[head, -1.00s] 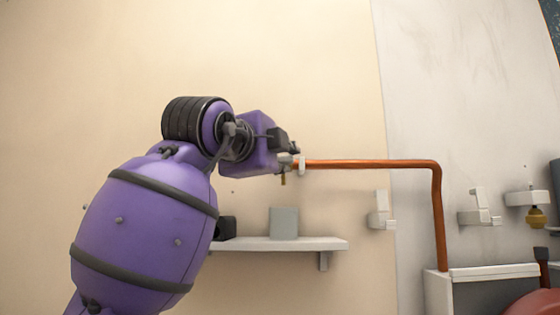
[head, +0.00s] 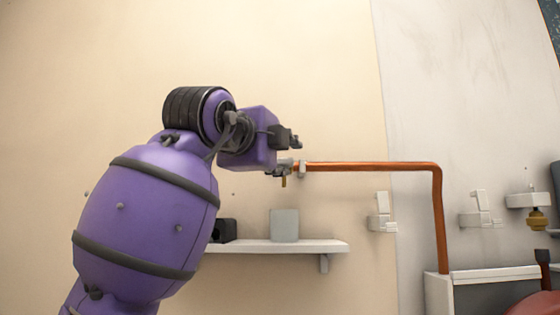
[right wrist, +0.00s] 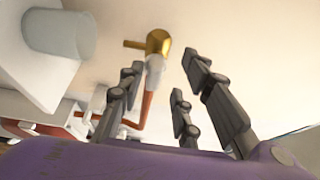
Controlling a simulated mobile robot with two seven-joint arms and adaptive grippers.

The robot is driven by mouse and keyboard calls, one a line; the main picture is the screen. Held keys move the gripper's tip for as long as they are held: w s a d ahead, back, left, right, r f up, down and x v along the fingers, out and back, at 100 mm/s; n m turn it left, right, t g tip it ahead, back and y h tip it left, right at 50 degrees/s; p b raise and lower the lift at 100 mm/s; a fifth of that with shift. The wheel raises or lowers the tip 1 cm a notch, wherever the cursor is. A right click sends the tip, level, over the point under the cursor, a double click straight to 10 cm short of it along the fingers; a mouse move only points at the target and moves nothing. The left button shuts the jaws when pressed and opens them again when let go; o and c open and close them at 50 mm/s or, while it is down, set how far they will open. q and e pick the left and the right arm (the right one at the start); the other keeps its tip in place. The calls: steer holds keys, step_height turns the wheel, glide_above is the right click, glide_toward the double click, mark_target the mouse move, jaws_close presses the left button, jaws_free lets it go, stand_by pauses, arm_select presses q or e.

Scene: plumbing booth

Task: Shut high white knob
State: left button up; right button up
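The high white knob (head: 284,163) sits at the left end of a copper pipe on the wall, beside a small brass outlet (head: 283,181). My right gripper (head: 293,138) is just above the knob in the head view; in the wrist view my right gripper (right wrist: 163,70) is open with nothing held. Whether a finger touches the knob I cannot tell. My left gripper is out of view.
The copper pipe (head: 375,164) runs right, then down. Below is a white shelf (head: 285,245) with a grey cup (head: 284,225) and a dark box (head: 224,230). White wall fixtures (head: 381,214) hang to the right. The wall above is clear.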

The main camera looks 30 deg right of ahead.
steer(key=shift+a+f, duration=0.1)
steer(key=shift+f, duration=0.15)
steer(key=shift+s+a, duration=0.1)
steer(key=shift+a, duration=0.15)
steer(key=v, duration=1.1)
steer(key=shift+s, duration=0.15)
steer(key=shift+r, duration=0.1)
steer(key=shift+a, duration=0.1)
